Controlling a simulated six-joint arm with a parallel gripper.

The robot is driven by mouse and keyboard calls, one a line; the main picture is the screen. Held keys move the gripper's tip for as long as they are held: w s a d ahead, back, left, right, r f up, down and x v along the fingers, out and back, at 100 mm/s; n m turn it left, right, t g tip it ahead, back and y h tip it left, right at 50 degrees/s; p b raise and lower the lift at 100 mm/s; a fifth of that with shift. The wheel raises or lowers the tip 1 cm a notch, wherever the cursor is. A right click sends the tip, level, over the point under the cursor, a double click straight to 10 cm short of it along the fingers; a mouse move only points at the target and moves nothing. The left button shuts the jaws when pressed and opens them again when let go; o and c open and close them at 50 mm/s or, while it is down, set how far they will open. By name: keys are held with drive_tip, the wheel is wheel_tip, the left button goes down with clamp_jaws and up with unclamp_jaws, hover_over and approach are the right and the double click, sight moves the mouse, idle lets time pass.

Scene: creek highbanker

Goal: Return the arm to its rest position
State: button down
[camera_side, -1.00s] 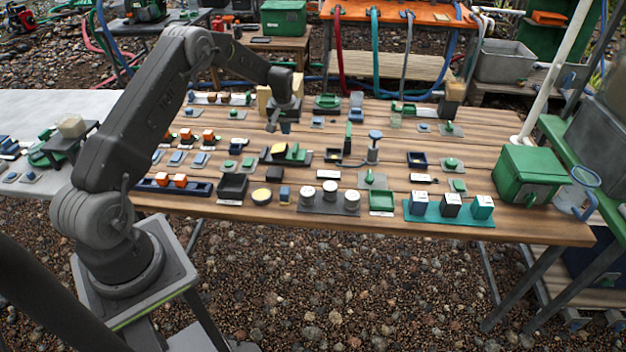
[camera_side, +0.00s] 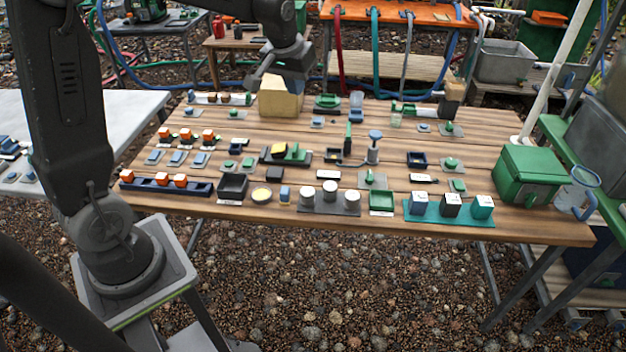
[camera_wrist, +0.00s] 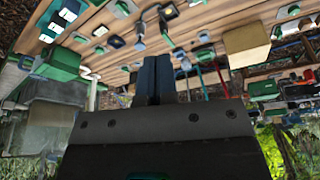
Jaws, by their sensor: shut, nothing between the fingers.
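My gripper (camera_wrist: 153,62) shows in the wrist view with its two dark blue fingers pressed together and nothing between them. That view is turned over, with the wooden table (camera_wrist: 205,20) at the top. In the side view my arm stands steeply raised at the left. Its upper part runs out of the top of the picture. The wrist end hangs above the far edge of the wooden table (camera_side: 400,200), in front of or over a tan block (camera_side: 279,101). The fingertips are hard to make out there.
Small parts crowd the table: orange-topped pieces (camera_side: 163,180), a teal tray (camera_side: 449,216) of white-topped blocks, a grey tray (camera_side: 329,203) of round-topped pieces. A green box (camera_side: 528,176) stands at the right end. The air above the table's middle is free.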

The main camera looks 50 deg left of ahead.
drive_tip(key=s+d+r+m, duration=0.1)
drive_tip(key=s+d, duration=0.3)
drive_tip(key=s, duration=0.3)
drive_tip(key=s+d+r+m+t, duration=0.1)
drive_tip(key=s+d, duration=0.3)
drive_tip(key=s, duration=0.4)
drive_tip(key=s+d+r+m+t+h, duration=0.1)
drive_tip(key=s+d, duration=0.3)
drive_tip(key=s, duration=0.4)
drive_tip(key=shift+d+r+m, duration=0.2)
drive_tip(key=shift+d+m, duration=0.1)
drive_tip(key=shift+m, duration=0.6)
drive_tip(key=shift+s, duration=0.1)
